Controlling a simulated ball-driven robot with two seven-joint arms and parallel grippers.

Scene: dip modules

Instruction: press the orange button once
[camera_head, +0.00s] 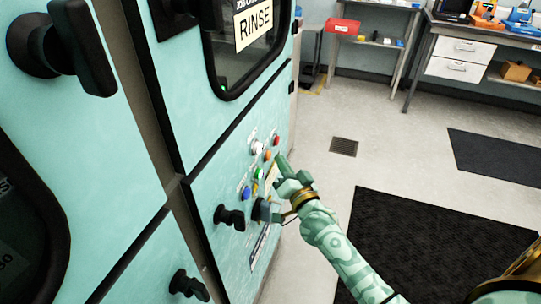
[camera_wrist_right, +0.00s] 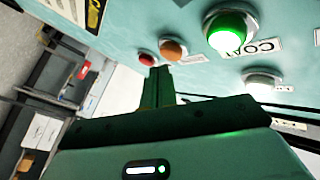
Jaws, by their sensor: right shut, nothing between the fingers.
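The orange button (camera_head: 267,155) is on the teal machine's control panel in the head view, below the red button (camera_head: 277,140). In the right wrist view the orange button (camera_wrist_right: 173,50) sits between the red button (camera_wrist_right: 147,59) and a lit green button (camera_wrist_right: 230,33) by a COAT label. My right gripper (camera_head: 281,160) is shut and empty, its tips just right of the orange button. In the wrist view its fingertips (camera_wrist_right: 160,72) end close by the orange and red buttons; whether they touch the orange one I cannot tell. My left gripper is out of view.
A white button (camera_head: 257,147), a green button (camera_head: 259,173) and a blue button (camera_head: 245,192) share the panel. Black knobs (camera_head: 229,217) stick out lower down. A RINSE window (camera_head: 245,45) is above. Open floor with dark mats (camera_head: 400,235) lies to the right.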

